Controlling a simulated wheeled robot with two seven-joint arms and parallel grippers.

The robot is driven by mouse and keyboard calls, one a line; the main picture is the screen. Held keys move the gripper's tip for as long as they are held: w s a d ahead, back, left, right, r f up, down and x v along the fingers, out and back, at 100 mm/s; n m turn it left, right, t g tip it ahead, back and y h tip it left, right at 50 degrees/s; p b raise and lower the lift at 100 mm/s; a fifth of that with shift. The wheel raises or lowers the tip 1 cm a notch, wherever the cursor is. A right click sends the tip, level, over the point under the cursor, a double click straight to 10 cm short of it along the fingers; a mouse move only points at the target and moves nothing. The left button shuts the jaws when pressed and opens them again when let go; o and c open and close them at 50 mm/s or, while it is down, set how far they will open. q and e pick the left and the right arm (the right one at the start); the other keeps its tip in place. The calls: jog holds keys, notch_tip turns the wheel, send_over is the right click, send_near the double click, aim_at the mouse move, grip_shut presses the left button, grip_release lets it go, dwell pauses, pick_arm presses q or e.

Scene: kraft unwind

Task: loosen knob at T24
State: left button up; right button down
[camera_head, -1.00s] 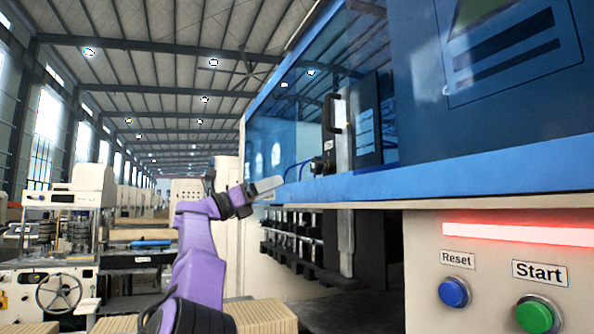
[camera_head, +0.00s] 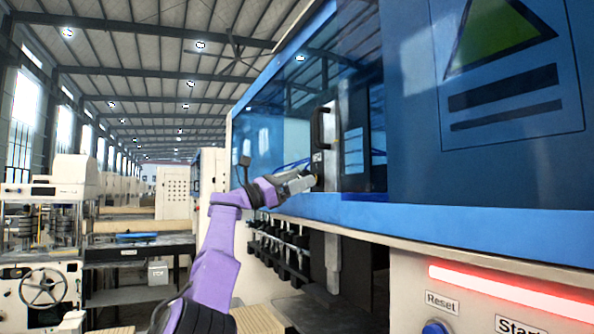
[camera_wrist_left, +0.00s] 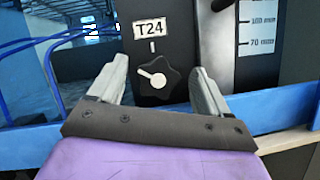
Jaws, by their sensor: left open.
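The T24 knob (camera_wrist_left: 157,78) is a dark star-shaped knob with a white pointer mark, below the T24 label (camera_wrist_left: 151,28) on a black block in the left wrist view. The pointer aims to the left, while a white tick stands above the knob. My left gripper (camera_wrist_left: 158,75) is open, with one grey finger on each side of the knob; I cannot tell whether they touch it. In the head view my left gripper (camera_head: 312,181) is at the machine opening, and it mostly hides the knob. My right gripper is not in view.
A blue machine rail (camera_head: 400,215) runs below the opening. A black door handle (camera_head: 322,128) stands just above the gripper. A scale plate (camera_wrist_left: 257,30) is right of the block, and blue cables (camera_wrist_left: 50,70) hang at left. The Reset button (camera_head: 436,327) is at lower right.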

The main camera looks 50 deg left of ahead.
pick_arm(q)
jog(key=shift+d, duration=0.1)
jog(key=shift+a, duration=0.2)
jog(key=c, duration=1)
jog(key=shift+c, duration=0.2)
jog(key=n+y+b, duration=0.1)
jog(key=n, duration=0.1)
jog(key=n+t+y+b, duration=0.1)
jog(key=n, duration=0.1)
jog(key=shift+s+d+n, duration=0.1)
jog(key=shift+n, duration=0.2)
jog(key=shift+n+t+y+b, duration=0.3)
jog(key=shift+n+y+b, duration=0.25)
jog(key=shift+n, duration=0.55)
jog(key=shift+r+n+y, duration=0.15)
jog(key=shift+n+y, duration=0.8)
jog(key=shift+n, duration=0.65)
